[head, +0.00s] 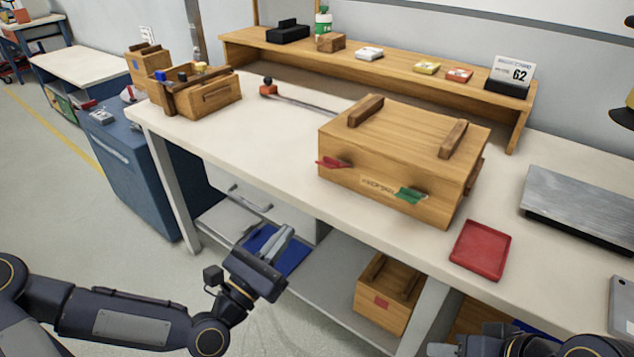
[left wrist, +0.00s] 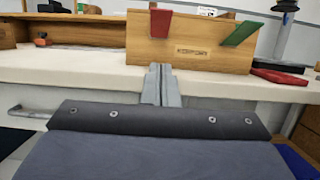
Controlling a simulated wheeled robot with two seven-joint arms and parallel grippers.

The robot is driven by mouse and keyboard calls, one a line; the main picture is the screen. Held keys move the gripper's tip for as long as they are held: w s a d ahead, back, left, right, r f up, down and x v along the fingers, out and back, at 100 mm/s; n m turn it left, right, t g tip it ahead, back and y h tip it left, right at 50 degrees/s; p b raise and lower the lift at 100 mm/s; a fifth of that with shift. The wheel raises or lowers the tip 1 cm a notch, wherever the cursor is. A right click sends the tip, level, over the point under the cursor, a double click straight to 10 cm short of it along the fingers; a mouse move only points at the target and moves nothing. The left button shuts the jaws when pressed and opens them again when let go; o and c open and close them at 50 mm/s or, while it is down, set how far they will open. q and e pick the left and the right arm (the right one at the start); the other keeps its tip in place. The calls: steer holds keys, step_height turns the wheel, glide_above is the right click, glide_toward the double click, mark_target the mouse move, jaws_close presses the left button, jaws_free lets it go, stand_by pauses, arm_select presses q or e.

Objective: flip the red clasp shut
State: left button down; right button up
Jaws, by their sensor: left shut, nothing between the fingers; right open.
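A wooden box (head: 385,150) with two lid handles stands on the white bench. The red clasp (head: 333,163) is at the left of its front face and sticks out from it. In the left wrist view the red clasp (left wrist: 160,23) points up, slightly tilted. A green clasp (head: 410,195) is at the right of the face, slanted; it also shows in the left wrist view (left wrist: 242,34). My left gripper (head: 287,231) is shut and empty, in front of the bench and apart from the box. My right gripper (head: 442,349) is mostly cut off at the bottom edge.
A red tray (head: 481,250) lies right of the box, with a metal plate (head: 580,213) beyond it. A wooden caddy (head: 205,92) stands at the far left. A shelf (head: 390,73) runs behind. The bench front edge lies between my left gripper and the box.

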arm_select(q)
glide_toward(335, 162)
step_height(335, 162, down, 3)
steer(key=w, duration=0.2)
steer(key=r, duration=0.1)
steer(key=w+d+r, duration=0.1)
steer(key=w+d+r+p, duration=0.1)
steer(key=r, duration=0.1)
steer(key=shift+r, duration=0.1)
